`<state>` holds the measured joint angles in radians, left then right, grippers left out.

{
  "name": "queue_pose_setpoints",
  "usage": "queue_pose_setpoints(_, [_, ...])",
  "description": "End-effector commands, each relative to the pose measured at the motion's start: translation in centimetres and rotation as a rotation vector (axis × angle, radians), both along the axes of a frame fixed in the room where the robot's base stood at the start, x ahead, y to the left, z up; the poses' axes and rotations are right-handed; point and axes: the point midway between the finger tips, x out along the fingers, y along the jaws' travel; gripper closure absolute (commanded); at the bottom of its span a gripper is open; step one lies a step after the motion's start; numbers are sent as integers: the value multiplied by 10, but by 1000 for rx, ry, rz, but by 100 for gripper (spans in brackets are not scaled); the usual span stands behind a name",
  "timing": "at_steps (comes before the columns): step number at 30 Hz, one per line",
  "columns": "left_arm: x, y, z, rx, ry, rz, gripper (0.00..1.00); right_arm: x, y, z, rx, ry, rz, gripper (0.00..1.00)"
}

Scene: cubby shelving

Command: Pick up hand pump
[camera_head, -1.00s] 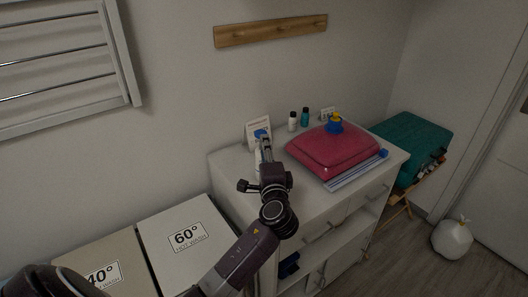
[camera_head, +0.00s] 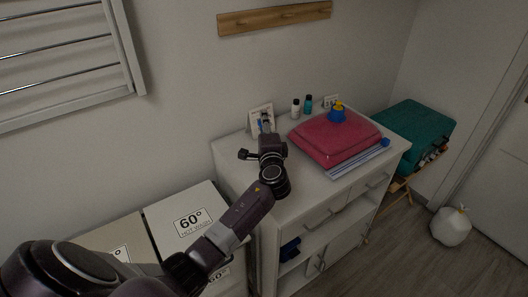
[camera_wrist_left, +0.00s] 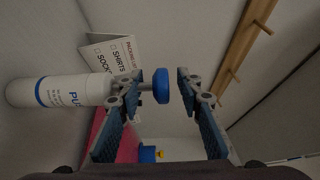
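The hand pump (camera_wrist_left: 62,91) is a white bottle with blue bands and blue lettering, lying sideways in the left wrist view. Its blue pump head (camera_wrist_left: 162,86) shows between my left gripper's fingers. My left gripper (camera_wrist_left: 160,108) is open, with a clear gap between the pump head and the right-hand finger. The other finger overlaps the bottle's neck; I cannot tell whether it touches. In the head view my left gripper (camera_head: 265,122) is over the back left of the white cabinet (camera_head: 312,199) and hides most of the pump. My right gripper is not in view.
A packing list card (camera_head: 261,113) stands behind the gripper. Two small bottles, one white (camera_head: 296,109) and one teal (camera_head: 308,104), stand near the wall. A red folded item (camera_head: 333,140) with a blue-and-yellow object (camera_head: 338,114) lies to the right. The wall is close behind.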

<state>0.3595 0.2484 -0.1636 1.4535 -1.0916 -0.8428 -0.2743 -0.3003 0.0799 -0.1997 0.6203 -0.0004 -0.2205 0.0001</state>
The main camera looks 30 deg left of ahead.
Motion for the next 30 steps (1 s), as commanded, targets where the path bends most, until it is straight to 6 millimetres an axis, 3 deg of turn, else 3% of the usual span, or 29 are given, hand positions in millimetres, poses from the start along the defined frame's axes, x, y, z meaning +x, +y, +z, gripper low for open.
queue_pose_setpoints(3, [0,0,0,0,0,0,68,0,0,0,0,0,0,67])
queue_pose_setpoints(12, [0,0,0,0,0,0,100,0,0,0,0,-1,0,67])
queue_pose_setpoints(30, [0,-1,4,0,-1,0,100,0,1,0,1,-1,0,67])
